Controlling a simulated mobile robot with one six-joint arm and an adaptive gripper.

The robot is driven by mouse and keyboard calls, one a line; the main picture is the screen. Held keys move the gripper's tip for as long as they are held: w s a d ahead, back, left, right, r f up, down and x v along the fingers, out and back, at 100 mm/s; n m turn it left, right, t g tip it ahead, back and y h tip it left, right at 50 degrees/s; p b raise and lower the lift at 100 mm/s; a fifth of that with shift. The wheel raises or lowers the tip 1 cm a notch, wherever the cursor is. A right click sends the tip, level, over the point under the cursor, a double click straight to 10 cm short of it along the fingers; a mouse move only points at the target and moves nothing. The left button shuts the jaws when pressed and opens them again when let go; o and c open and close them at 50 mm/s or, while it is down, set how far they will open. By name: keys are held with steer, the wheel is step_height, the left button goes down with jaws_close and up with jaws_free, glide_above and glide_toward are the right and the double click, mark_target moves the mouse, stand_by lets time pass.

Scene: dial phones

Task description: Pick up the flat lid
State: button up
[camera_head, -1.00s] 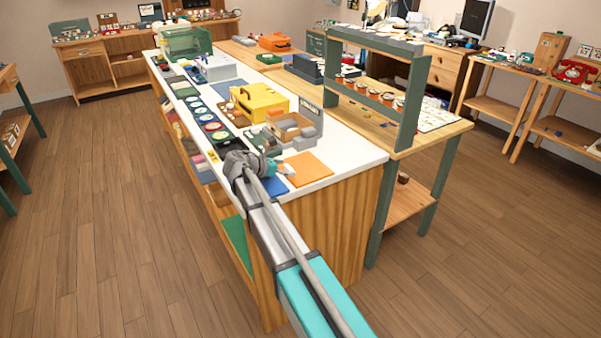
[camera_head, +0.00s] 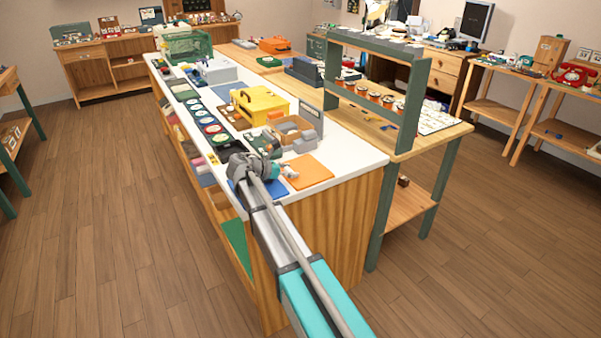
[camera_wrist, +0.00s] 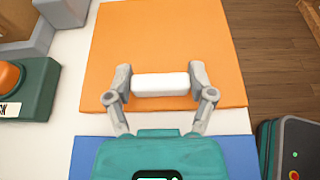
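A white, flat, rounded piece (camera_wrist: 161,85), which I take to be the flat lid, sits between the two fingers of my gripper (camera_wrist: 160,88) in the wrist view. Both fingertips appear to touch its ends. It lies over the orange mat (camera_wrist: 150,35); whether it touches the mat or is just above it, I cannot tell. In the head view my gripper (camera_head: 288,172) is at the left edge of the orange mat (camera_head: 308,172), where the white piece is too small to make out clearly.
A blue mat (camera_wrist: 85,152) lies below my gripper. A green box with an orange dome (camera_wrist: 30,90) stands at left in the wrist view. A grey tray (camera_head: 303,143) and a yellow case (camera_head: 262,103) stand farther back on the white counter (camera_head: 345,150). Floor shows at right.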

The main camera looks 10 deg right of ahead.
steer(key=c, duration=0.3)
steer(key=shift+r, duration=0.2)
steer(key=shift+c, duration=0.2)
step_height(320, 180, up, 2)
steer(key=p, duration=0.2)
steer(key=shift+p, duration=0.3)
steer(key=s+a+r+p, duration=0.9)
steer(key=s+r+p, duration=0.1)
steer(key=shift+a+r, duration=0.3)
steer(key=shift+a, duration=0.05)
